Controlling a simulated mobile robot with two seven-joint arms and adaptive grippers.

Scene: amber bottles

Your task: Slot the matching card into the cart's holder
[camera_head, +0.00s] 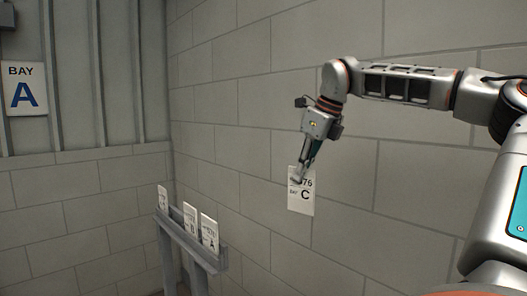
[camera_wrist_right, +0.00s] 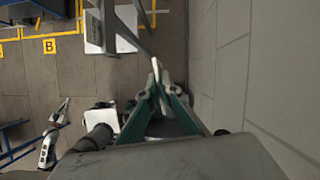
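A white card (camera_head: 304,205) reads "76" and "BAY C", with part of its number covered by the fingers. My right gripper (camera_head: 299,177) is shut on its upper part and holds it upright in the air near the block wall. In the right wrist view the gripper's fingers (camera_wrist_right: 160,88) close on the card, seen thin and nearly edge-on (camera_wrist_right: 156,70). Part of what seems to be my left gripper (camera_wrist_right: 63,110) shows low at the left there, too small to read its fingers. I cannot make out the cart's holder in either view.
A grey rack (camera_head: 207,256) holds three white cards: one turned away (camera_head: 163,198), one marked B (camera_head: 190,217) and one marked A (camera_head: 209,233). A "BAY A" sign (camera_head: 24,89) hangs on the left wall. The right wrist view shows a yellow "B" floor mark (camera_wrist_right: 49,46) and blue framing (camera_wrist_right: 14,143).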

